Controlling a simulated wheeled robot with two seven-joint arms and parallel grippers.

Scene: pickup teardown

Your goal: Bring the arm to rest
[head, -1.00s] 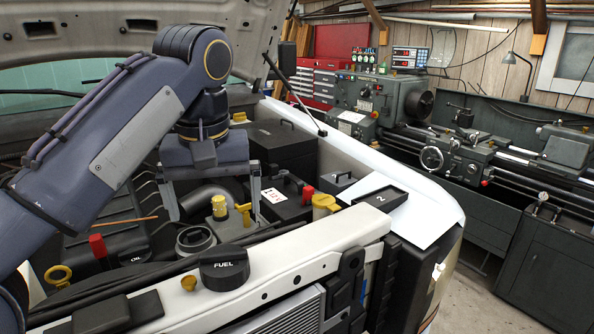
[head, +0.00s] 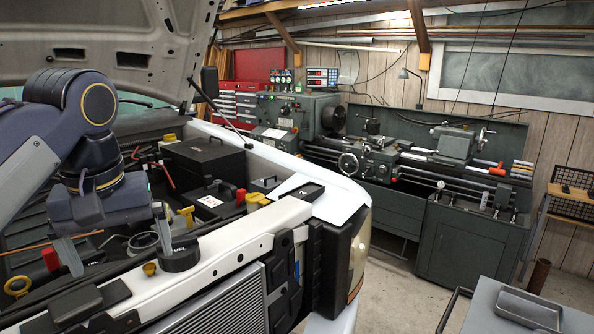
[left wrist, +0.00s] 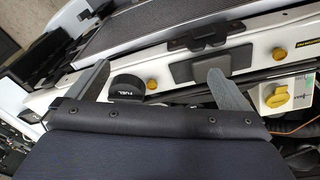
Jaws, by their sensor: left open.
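My left arm comes in from the left of the head view, bent over the open engine bay. My left gripper (head: 117,245) points down above the front of the bay, its two fingers wide apart with nothing between them. In the left wrist view my left gripper (left wrist: 158,82) also shows spread and empty. The black FUEL cap (head: 180,254) sits on the white front panel (head: 232,243), close to one fingertip in the picture; I cannot tell whether they touch. The cap (left wrist: 126,86) appears between the fingers in the wrist view. My right gripper is not in view.
The raised hood (head: 120,50) hangs over the bay, held by a thin prop rod (head: 222,115). A black battery box (head: 205,160) and yellow caps crowd the bay. A lathe (head: 400,150) stands behind. A grey cart with a tray (head: 527,308) is at lower right; floor between is clear.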

